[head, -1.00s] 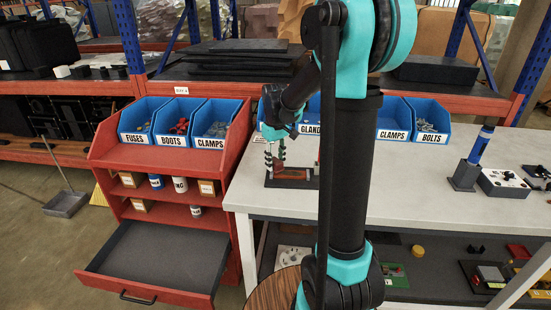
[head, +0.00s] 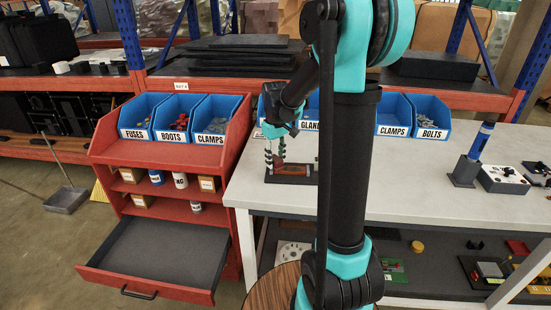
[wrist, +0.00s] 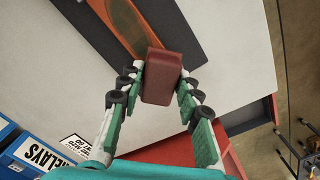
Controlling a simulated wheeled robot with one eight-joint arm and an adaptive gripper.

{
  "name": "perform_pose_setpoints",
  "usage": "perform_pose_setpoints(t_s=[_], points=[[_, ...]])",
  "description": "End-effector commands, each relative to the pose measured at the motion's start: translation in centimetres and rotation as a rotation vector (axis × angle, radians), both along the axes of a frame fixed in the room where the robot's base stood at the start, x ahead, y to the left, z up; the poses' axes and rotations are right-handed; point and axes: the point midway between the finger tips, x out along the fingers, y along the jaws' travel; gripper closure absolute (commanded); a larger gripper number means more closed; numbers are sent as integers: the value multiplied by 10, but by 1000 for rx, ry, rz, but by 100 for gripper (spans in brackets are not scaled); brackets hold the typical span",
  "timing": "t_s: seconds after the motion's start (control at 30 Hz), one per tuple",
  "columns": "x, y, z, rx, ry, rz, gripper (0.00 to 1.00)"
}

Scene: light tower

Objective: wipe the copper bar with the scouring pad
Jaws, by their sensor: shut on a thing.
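My gripper (wrist: 160,85) is shut on the scouring pad (wrist: 162,77), a dark red-brown block held between its two green fingers. The copper bar (wrist: 122,22) is an orange strip on a long dark base (wrist: 95,22). In the wrist view, the pad overlaps the near end of the bar and hides it; I cannot tell whether they touch. In the head view, my gripper (head: 275,165) points down at the left part of the dark base, which lies on the white bench. The copper bar (head: 294,168) shows there as a small reddish-brown strip.
Blue labelled bins (head: 215,120) stand on the red cabinet, with its drawer (head: 160,255) open below. More bins (head: 428,118) line the bench's back. The bench front (head: 265,200) is clear.

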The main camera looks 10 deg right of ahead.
Motion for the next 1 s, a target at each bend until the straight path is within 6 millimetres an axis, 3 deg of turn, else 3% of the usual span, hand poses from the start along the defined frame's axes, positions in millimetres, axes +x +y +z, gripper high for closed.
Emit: perform_pose_setpoints(t_s=[0.63, 1.0], points=[[0, -2, -8, 0, 0, 0, 89], [-7, -29, -7, 0, 0, -2, 89]])
